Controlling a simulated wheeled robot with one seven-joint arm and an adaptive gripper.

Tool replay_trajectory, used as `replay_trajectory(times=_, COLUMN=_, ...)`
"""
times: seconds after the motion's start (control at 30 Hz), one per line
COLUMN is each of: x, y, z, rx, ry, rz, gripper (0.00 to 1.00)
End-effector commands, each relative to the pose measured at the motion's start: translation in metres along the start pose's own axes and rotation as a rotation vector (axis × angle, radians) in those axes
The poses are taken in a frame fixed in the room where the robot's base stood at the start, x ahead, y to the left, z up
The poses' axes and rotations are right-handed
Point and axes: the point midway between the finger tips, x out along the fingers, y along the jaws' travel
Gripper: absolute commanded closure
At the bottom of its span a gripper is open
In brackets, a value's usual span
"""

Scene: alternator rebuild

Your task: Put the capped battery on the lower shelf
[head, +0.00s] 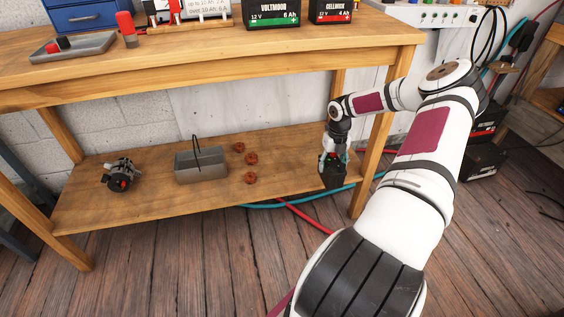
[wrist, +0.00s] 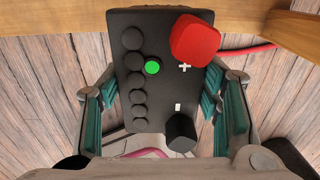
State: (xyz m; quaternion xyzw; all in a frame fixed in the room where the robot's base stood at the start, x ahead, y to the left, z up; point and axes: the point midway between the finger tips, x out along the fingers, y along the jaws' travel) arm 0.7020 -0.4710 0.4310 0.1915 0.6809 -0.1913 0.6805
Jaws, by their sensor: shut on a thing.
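My gripper (head: 334,150) is shut on a black battery (head: 332,173) and holds it upright at the right end of the lower shelf (head: 120,208). In the wrist view the battery (wrist: 152,95) sits between the teal finger pads, seen from above. It has a red cap (wrist: 194,41) by the plus mark, a black cap (wrist: 180,132) by the minus mark, and a green dot. Floor planks show on both sides of it, and a wooden edge (wrist: 230,14) crosses the top. The battery looks to be just in front of the shelf edge; its height is hard to judge.
On the lower shelf stand a grey tray with a handle (head: 201,174), several copper-coloured rings (head: 251,158) and a dark motor-like part (head: 121,176). A table leg (head: 371,160) is just right of my gripper. Red and teal hoses (head: 270,206) lie on the floor. Two batteries (head: 270,14) stand on the tabletop.

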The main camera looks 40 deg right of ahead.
Motion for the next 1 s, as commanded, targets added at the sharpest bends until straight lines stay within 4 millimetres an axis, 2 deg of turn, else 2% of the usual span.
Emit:
replay_trajectory(times=0.17, x=0.0, y=0.004, z=0.015, rx=0.001, ry=-0.007, rz=0.0, gripper=1.0)
replay_trajectory(times=0.6, x=0.008, y=0.023, z=0.089, rx=0.003, ry=-0.007, rz=0.0, gripper=1.0)
replay_trajectory(times=1.0, x=0.011, y=0.036, z=0.138, rx=0.004, ry=-0.007, rz=0.0, gripper=1.0)
